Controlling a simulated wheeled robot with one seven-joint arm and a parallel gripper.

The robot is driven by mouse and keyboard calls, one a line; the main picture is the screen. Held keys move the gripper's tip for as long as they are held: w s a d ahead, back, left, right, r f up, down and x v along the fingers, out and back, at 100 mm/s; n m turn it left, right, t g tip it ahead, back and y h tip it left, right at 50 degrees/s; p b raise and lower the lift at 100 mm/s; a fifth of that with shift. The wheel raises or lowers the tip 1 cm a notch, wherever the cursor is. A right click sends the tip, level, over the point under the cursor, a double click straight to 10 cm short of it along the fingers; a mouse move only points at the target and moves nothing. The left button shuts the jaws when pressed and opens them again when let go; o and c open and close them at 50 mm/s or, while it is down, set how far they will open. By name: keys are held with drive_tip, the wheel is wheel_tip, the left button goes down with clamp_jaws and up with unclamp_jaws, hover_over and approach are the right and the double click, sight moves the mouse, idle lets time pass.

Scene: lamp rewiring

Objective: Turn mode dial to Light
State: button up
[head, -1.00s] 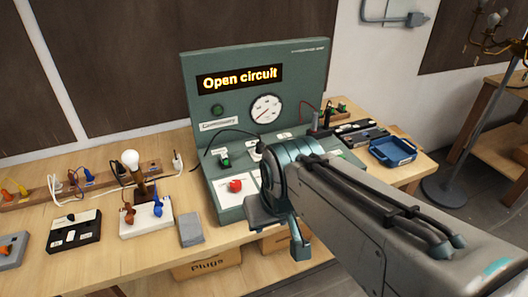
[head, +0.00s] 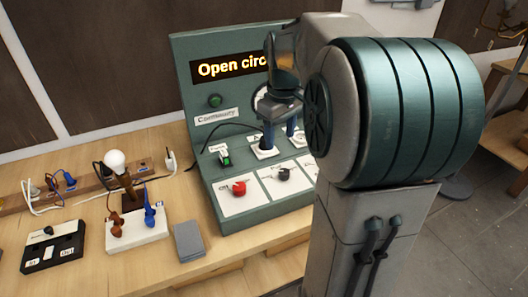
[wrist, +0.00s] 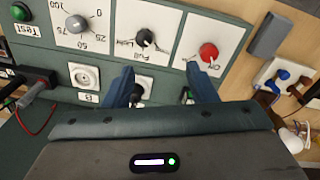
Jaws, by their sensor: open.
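The black mode dial (wrist: 145,37) sits on a white plate whose lettering looks like "Full" and "Light" in the wrist view. It also shows on the green console (head: 206,165) in the head view (head: 283,174). Which label its pointer meets is too small to tell. My gripper (wrist: 163,78) is open and empty, its blue fingers spread apart. In the head view my gripper (head: 280,130) hangs over the console's socket row, behind the dial and apart from it. A socket (wrist: 143,84) shows between the fingers.
A red dial (head: 239,188) with an "Off" mark sits beside the black dial, and a grey numbered dial (wrist: 75,23) on its other side. A green switch (head: 225,158) and a cable are close by. The display (head: 225,67) reads "Open circ", partly hidden by my arm.

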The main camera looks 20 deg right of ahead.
sight(284, 171)
drive_tip(key=shift+n+g, duration=0.3)
drive_tip(key=shift+n, duration=0.1)
drive_tip(key=w+d+f, duration=0.1)
drive_tip(key=f, duration=0.4)
drive_tip(key=d+f, duration=0.1)
drive_tip(key=f, duration=0.4)
drive_tip(key=w+d+f, duration=0.1)
drive_tip(key=f, duration=0.4)
drive_tip(key=shift+w+f, duration=0.35)
drive_tip(key=c, duration=1)
